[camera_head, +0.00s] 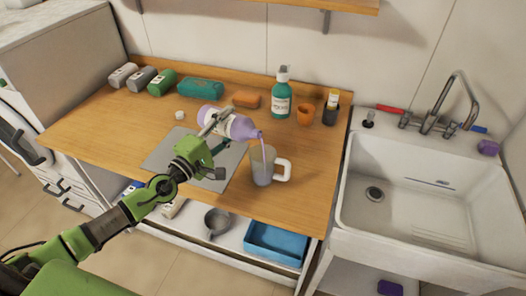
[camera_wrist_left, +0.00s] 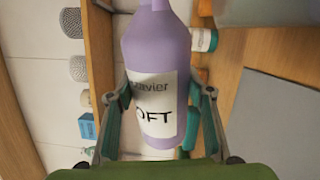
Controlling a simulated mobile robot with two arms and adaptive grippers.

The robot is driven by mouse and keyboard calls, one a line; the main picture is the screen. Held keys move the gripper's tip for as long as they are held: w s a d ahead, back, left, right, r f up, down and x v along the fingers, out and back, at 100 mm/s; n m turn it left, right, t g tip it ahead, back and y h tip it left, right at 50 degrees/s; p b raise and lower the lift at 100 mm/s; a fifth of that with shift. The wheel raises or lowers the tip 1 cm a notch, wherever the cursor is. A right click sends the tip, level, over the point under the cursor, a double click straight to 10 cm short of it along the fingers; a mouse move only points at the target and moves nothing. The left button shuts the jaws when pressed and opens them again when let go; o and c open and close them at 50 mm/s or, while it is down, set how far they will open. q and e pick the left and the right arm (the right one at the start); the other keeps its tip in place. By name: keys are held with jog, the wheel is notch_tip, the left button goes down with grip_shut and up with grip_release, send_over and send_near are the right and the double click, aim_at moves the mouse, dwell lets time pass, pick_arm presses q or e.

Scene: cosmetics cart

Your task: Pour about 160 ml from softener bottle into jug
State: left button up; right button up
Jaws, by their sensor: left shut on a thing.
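The softener bottle (camera_head: 233,126) is lilac with a white label and is tipped far over, its neck to the right. My left gripper (camera_head: 214,122) is shut around its body. In the left wrist view the bottle (camera_wrist_left: 155,45) sits between the two fingers, and its label partly reads "OFT". A purple stream runs from its mouth into the clear jug (camera_head: 262,168), which stands upright with a pale handle on its right. Lilac liquid shows low in the jug; its exact level is hard to read. My right gripper is not in view.
A grey mat (camera_head: 165,160) lies under the arm, with a small white cap (camera_head: 180,115) behind it. A teal pump bottle (camera_head: 281,98), an orange cup (camera_head: 305,113) and a dark holder (camera_head: 330,112) stand behind the jug. The sink (camera_head: 430,200) is right.

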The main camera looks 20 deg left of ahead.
pick_arm(q)
jog(key=shift+r+m+p, duration=0.5)
jog(key=shift+r+m, duration=0.1)
jog(key=shift+r, duration=0.05)
dwell(0.8)
jog(key=shift+d+m+p, duration=0.1)
jog(key=shift+m+p, duration=0.2)
jog(key=shift+m, duration=0.6)
dwell(2.0)
jog(key=shift+r, duration=0.15)
dwell(0.4)
